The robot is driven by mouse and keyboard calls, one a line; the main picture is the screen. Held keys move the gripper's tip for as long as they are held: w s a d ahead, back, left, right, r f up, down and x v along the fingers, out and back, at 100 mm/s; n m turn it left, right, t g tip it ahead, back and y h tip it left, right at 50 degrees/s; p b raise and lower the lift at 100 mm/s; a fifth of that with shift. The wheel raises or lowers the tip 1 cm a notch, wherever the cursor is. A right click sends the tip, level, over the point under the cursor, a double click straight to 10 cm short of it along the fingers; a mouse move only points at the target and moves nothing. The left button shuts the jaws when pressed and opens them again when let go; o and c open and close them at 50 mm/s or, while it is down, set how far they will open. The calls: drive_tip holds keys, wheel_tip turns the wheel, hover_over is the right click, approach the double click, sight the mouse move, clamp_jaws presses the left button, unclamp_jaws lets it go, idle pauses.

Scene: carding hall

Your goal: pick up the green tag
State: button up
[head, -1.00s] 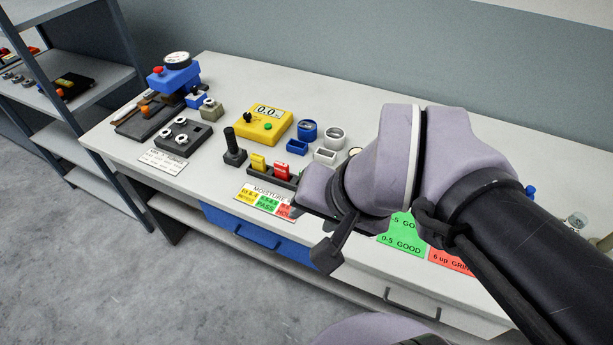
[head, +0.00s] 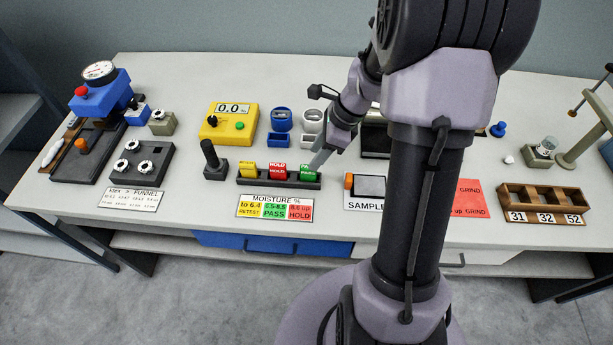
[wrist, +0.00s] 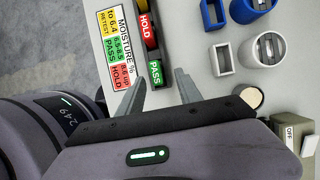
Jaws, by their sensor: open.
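The green tag (head: 308,171) stands at the right end of a black rack (head: 279,182), beside a red tag (head: 277,171) and a yellow tag (head: 250,170). In the wrist view the green tag (wrist: 155,73) reads PASS and the red tag (wrist: 146,27) reads HOLD. My gripper (head: 317,162) is right at the green tag in the head view. In the wrist view my gripper (wrist: 160,88) is open, its two fingers on either side of the tag's line, with the tag at or just beyond the tips. Contact cannot be told.
A moisture card (head: 275,206) lies in front of the rack. A black joystick (head: 213,160) stands left of it. A yellow meter (head: 227,123) and blue and white cups (head: 281,120) stand behind. A sample pad (head: 370,187) lies to the right. My arm hides part of the bench.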

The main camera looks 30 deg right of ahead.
sight(308, 175)
drive_tip(key=b+x, duration=0.2)
drive_tip(key=x, duration=0.1)
drive_tip(key=s+b+x, duration=0.1)
drive_tip(key=x, duration=0.1)
drive_tip(key=shift+w+a+f, duration=0.1)
drive_tip(key=shift+a+f, duration=0.15)
drive_tip(key=shift+w+a+f, duration=0.1)
drive_tip(key=shift+w+f, duration=0.05)
drive_tip(key=shift+f, duration=0.05)
drive_tip(key=shift+r, duration=0.15)
drive_tip(key=shift+c, duration=0.4)
clamp_jaws()
drive_tip(key=shift+r, duration=0.15)
